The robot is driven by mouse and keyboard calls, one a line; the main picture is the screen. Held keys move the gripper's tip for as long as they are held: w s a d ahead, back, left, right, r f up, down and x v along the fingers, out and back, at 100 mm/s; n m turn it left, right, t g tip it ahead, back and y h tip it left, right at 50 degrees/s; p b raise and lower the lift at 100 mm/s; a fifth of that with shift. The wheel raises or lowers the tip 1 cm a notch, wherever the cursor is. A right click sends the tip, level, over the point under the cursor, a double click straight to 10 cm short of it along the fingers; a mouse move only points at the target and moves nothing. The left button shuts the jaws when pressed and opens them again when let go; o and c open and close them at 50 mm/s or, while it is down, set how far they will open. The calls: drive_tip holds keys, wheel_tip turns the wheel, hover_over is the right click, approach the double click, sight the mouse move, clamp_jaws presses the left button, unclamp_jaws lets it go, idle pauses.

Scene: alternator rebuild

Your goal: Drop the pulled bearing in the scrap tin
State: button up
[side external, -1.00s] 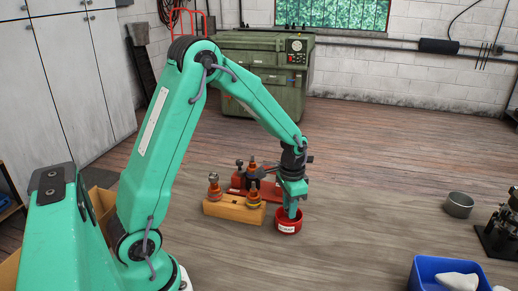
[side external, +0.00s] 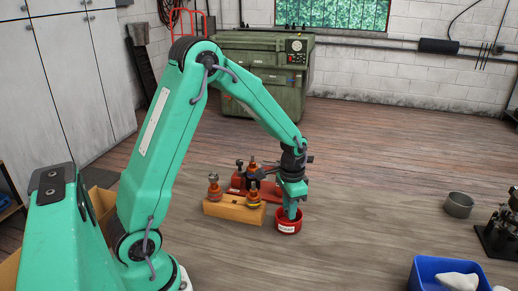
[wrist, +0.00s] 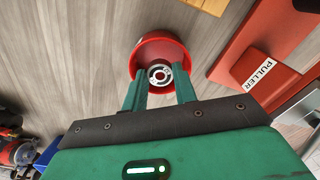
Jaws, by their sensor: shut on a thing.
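A round red tin (side external: 289,228) with a small white label stands on the wooden surface in the side view. Its red wall also shows in the wrist view (wrist: 160,38). My gripper (side external: 291,212) points down into the tin's mouth, and its fingertips are partly hidden by the rim. In the wrist view my gripper (wrist: 159,84) is shut on a ring-shaped metal bearing (wrist: 159,74), which lies between the two green fingers and over or inside the tin. I cannot tell whether the bearing touches the bottom. The bearing is hidden in the side view.
A red puller base (wrist: 258,62) lies close behind the tin. A wooden block (side external: 233,210) with upright parts stands left of it. A grey metal tin (side external: 458,204) and a blue bin (side external: 436,281) are at right. The surface between is clear.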

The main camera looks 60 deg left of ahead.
idle(0.3)
drive_tip(key=o, duration=1)
drive_tip(key=c, duration=0.4)
drive_tip(key=shift+o, duration=0.2)
drive_tip(key=shift+r, duration=0.15)
drive_tip(key=shift+r, duration=3.85)
